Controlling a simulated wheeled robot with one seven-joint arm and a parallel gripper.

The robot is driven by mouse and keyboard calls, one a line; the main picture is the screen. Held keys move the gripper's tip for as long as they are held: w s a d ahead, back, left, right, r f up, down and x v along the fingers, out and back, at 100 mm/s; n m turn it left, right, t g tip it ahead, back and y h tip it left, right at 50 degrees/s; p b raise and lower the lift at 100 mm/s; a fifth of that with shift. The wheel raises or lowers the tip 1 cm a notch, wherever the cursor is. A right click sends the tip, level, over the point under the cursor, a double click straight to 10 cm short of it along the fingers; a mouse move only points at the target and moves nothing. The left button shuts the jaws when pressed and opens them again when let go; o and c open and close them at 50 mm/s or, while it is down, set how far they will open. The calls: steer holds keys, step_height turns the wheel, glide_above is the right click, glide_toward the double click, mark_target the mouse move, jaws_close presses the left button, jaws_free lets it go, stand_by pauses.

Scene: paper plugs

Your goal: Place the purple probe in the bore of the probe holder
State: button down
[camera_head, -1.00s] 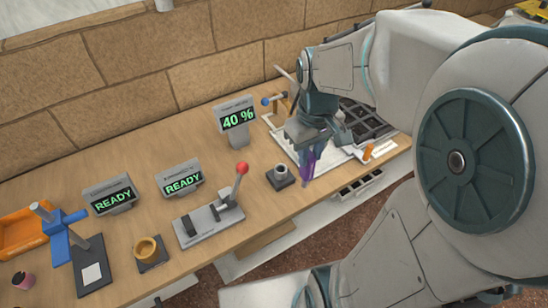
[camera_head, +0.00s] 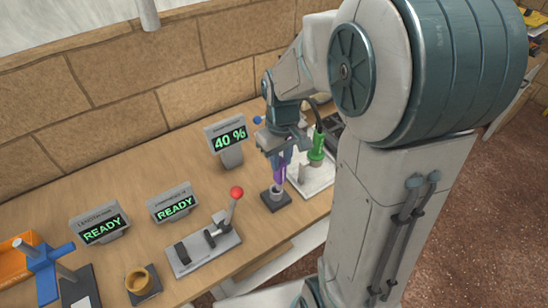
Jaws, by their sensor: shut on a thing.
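The purple probe (camera_head: 280,170) hangs upright in my gripper (camera_head: 277,152), which is shut on it. The probe holder (camera_head: 276,197) is a small grey cup on a dark square base, on the table right of the red-knobbed lever. The probe's lower end is right at the holder's mouth in the picture. I cannot tell whether the tip is inside the bore or just above it.
A green tool (camera_head: 317,147) stands on a white tray (camera_head: 318,178) close to the right of my gripper. A display reading 40 % (camera_head: 228,138) stands behind left. A lever device with a red knob (camera_head: 236,192) is left of the holder. A yellow ring cup (camera_head: 138,281) is at front left.

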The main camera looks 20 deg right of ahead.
steer(key=shift+w+a+f, duration=0.25)
steer(key=shift+w+f, duration=0.35)
steer(key=shift+w, duration=0.3)
steer(key=shift+f+p, duration=0.3)
steer(key=shift+f, duration=1.75)
steer(key=c, duration=1.2)
jaws_free()
